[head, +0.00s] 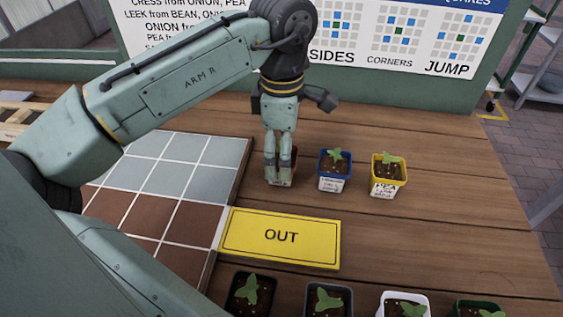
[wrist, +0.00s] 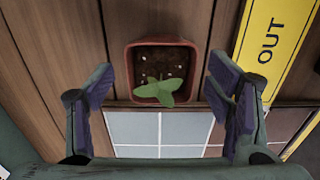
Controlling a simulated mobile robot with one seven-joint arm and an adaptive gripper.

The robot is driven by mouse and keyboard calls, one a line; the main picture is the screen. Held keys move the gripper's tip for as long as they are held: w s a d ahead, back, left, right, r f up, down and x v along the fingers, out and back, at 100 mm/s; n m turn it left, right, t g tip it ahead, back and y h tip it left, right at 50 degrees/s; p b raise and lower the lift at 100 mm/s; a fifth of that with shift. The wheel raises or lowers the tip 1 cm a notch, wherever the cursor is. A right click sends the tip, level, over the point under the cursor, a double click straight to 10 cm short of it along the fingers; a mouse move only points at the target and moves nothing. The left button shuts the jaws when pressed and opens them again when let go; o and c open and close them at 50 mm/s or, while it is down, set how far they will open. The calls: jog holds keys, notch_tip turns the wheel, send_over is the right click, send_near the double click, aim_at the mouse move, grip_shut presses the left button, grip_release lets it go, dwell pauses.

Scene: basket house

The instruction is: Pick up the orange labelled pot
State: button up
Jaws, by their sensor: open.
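The orange pot, a terracotta-orange square one with dark soil and a green seedling, is below my gripper in the wrist view (wrist: 152,62). In the head view the pot (head: 284,182) is mostly hidden behind my fingers, and I cannot read its label. My gripper (head: 279,172) points down at it. In the wrist view my gripper (wrist: 160,82) is open, with one finger to the left of the pot and one to the right.
A blue-rimmed pot (head: 334,184) and a yellow-rimmed pot (head: 387,189) stand to the right. A yellow OUT sign (head: 281,254) lies in front. A tiled board (head: 160,180) is to the left. Several potted seedlings line the near edge. The wood at the right is clear.

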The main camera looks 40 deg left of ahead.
jog(key=shift+f, duration=1.45)
jog(key=shift+c, duration=0.3)
jog(key=c, duration=1.5)
jog(key=shift+r, duration=0.1)
jog(key=shift+c, duration=0.2)
jog(key=shift+a+r, duration=0.1)
jog(key=shift+r, duration=0.05)
